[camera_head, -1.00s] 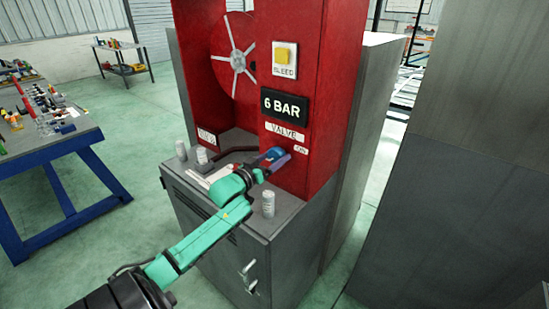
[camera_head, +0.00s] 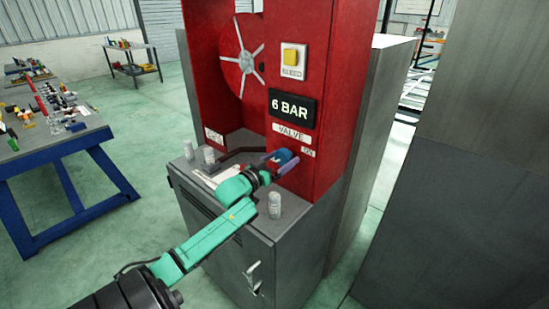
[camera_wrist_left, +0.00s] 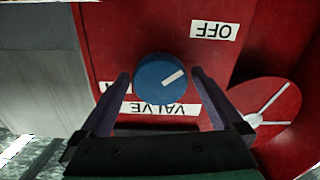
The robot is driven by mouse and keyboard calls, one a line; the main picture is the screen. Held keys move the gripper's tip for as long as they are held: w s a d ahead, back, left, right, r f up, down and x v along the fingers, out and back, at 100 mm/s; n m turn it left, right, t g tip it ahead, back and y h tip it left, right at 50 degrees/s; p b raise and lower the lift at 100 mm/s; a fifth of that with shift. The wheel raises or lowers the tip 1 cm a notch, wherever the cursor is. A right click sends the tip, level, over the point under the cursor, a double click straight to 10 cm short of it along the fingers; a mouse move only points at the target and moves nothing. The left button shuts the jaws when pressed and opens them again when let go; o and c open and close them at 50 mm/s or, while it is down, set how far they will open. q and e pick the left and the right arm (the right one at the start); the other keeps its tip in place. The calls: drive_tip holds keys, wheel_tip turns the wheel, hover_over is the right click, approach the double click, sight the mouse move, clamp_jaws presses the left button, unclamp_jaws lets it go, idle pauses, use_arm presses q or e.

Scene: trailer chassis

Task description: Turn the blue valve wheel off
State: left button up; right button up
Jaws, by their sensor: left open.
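An OFF label (camera_wrist_left: 213,31) sits at upper right there; the ON label (camera_head: 308,153) is mostly hidden by a finger. My left gripper (camera_wrist_left: 160,92) is open, its purple fingers on either side of the wheel with visible gaps. In the head view the gripper (camera_head: 282,162) partly covers the wheel (camera_head: 281,156). My right gripper is out of view.
A display (camera_head: 291,107) reads 6 BAR, below a yellow BLEED button (camera_head: 291,56). A red reel (camera_head: 240,60) stands behind. Small grey cylinders, one of them a canister (camera_head: 274,205), stand on the grey cabinet (camera_head: 222,240) near my arm. A blue-legged workbench (camera_head: 65,142) is at left.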

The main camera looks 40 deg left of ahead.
use_arm(q)
drive_tip(key=s+b, duration=0.2)
drive_tip(key=s, duration=1.2)
drive_tip(key=shift+s+d, duration=0.2)
drive_tip(key=shift+s, duration=0.05)
